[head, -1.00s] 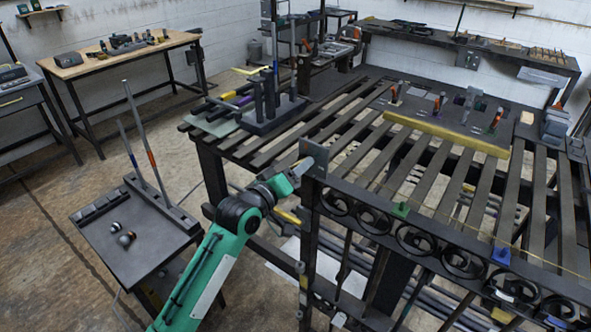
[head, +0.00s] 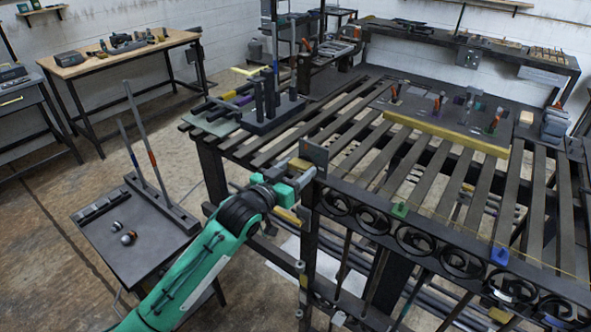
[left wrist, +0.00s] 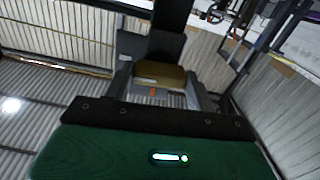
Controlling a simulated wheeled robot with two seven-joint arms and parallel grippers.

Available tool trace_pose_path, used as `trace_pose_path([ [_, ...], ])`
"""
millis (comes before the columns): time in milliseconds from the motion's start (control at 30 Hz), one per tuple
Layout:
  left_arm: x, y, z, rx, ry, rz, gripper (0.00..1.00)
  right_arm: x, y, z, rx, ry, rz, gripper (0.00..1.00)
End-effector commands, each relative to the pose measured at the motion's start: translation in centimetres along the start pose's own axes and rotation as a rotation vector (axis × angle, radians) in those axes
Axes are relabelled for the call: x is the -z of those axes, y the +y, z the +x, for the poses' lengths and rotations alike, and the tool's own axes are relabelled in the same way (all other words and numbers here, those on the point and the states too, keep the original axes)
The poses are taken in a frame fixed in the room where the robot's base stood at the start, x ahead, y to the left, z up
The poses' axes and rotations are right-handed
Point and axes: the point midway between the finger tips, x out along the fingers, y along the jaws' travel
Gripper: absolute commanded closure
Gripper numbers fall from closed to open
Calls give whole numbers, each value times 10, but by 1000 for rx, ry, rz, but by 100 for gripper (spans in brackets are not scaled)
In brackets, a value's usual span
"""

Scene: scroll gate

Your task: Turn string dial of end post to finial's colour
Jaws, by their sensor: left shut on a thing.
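The end post (head: 309,240) is the dark upright at the near left corner of the gate bench, with a grey plate (head: 315,153) at its top. My left gripper (head: 302,180) is at the post's top, just left of the plate. In the left wrist view its grey fingers stand on both sides of a brass-coloured block (left wrist: 160,75), which I take to be the string dial, and are shut on it. A small orange mark (left wrist: 152,91) shows below the block. The dial's face and its colours are mostly hidden. I cannot make out the finial clearly. My right gripper is not in view.
A green block (head: 400,210) and a blue block (head: 500,256) sit along the scrolled gate rail, by a thin yellow string. A small dark table (head: 130,265) with two rods stands at the left. The slatted bench top (head: 350,150) extends behind the post.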

Motion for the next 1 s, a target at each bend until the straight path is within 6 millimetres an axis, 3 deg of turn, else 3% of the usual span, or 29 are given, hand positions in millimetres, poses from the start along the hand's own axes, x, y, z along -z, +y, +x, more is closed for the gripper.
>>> trace_pose_path([
  [733, 0, 0, 0, 0, 1, 98, 66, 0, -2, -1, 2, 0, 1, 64],
  [767, 0, 0, 0, 0, 1, 98, 40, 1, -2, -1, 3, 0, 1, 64],
  [833, 0, 0, 0, 1, 1, 98, 26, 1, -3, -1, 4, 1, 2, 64],
  [867, 0, 0, 0, 0, 1, 97, 22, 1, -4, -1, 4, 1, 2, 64],
  [1000, 0, 0, 0, 0, 1, 96, 22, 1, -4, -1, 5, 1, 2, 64],
])
